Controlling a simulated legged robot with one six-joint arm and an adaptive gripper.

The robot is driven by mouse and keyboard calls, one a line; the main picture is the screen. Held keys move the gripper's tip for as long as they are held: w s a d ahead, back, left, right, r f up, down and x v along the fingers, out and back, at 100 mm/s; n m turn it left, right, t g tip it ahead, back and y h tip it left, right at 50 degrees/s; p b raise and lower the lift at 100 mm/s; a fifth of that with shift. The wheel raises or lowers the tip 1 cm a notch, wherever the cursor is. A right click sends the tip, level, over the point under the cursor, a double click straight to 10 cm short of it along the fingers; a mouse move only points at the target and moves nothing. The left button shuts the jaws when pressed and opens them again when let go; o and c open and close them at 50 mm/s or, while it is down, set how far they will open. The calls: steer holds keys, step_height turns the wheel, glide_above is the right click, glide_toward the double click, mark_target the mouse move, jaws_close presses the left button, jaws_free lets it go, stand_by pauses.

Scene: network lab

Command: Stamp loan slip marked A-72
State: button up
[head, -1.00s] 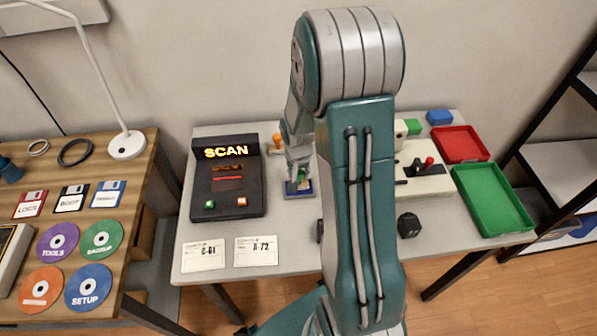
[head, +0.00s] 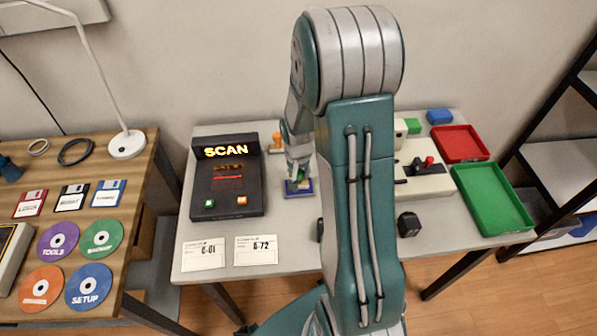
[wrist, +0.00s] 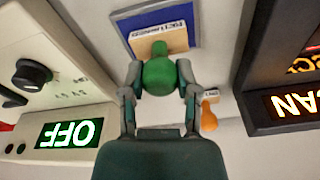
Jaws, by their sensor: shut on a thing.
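The loan slip marked A-72 (head: 256,250) lies flat at the table's front edge, beside the slip that reads like C-61 (head: 203,254). My gripper (wrist: 159,84) is shut on the green handle of a stamp (wrist: 160,74). The stamp's light block with a printed label is over the blue-framed ink pad (wrist: 195,24); I cannot tell whether it touches. In the head view my gripper (head: 299,172) and the ink pad (head: 302,193) are behind the slips, partly hidden by my arm. An orange-handled stamp (wrist: 208,117) stands apart from my gripper.
A black SCAN device (head: 228,180) stands left of the ink pad. A cream device with a red-knobbed lever (head: 430,185) stands right of it; the wrist view shows a lit OFF sign (wrist: 68,133). Red (head: 462,145) and green (head: 490,200) trays are at the right.

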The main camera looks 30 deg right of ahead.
steer(key=shift+r, duration=3.5)
